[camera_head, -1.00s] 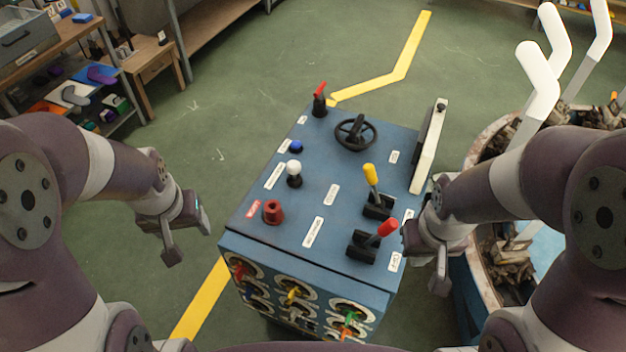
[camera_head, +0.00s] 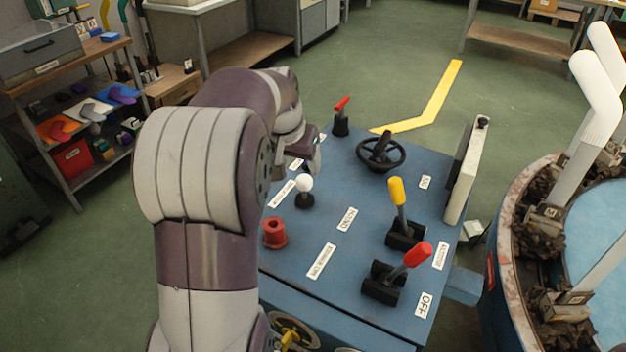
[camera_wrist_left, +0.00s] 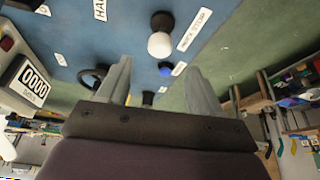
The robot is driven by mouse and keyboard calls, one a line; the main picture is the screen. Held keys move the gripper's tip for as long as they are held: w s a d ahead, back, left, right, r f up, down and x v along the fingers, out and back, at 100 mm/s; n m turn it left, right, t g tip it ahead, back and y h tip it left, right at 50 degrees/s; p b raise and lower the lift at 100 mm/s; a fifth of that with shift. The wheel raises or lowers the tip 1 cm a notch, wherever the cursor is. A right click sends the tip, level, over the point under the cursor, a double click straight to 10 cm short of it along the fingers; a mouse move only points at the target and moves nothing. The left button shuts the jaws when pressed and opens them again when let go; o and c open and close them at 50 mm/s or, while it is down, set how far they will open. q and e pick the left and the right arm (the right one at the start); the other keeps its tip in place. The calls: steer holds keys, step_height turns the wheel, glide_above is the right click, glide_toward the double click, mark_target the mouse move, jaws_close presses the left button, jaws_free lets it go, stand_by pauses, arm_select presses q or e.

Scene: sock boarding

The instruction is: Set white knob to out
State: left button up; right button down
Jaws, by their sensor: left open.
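The white knob (camera_head: 304,184) is a round white ball on a short black base, on the left side of the blue panel top (camera_head: 350,262). In the left wrist view the white knob (camera_wrist_left: 160,44) shows beyond the fingers, near the top middle. My left gripper (camera_head: 314,153) is over the panel's left edge, just behind the knob in the head view, and partly hidden by my arm. In the left wrist view my left gripper (camera_wrist_left: 158,82) has its two fingers apart with nothing held between them. It does not touch the knob. My right gripper is not in view.
A red button (camera_head: 275,233), a black handwheel (camera_head: 381,152), a yellow lever (camera_head: 399,200), a red-handled lever (camera_head: 410,258) and a small red-tipped lever (camera_head: 341,117) stand on the panel. A blue button (camera_wrist_left: 166,70) is close to the knob. A round tub (camera_head: 517,215) stands right.

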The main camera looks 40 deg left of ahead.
mark_target(304, 179)
arm_select(q)
steer(key=b+x, duration=0.1)
steer(key=x, duration=0.6)
steer(key=shift+w+f, duration=0.15)
steer(key=shift+c, duration=0.4)
jaws_close()
step_height(304, 179, up, 3)
steer(key=p, duration=0.3)
steer(key=shift+r, duration=0.25)
steer(key=shift+a+f, duration=0.1)
steer(key=shift+f, duration=0.1)
steer(key=shift+o, duration=0.4)
jaws_free()
steer(key=shift+r, duration=0.15)
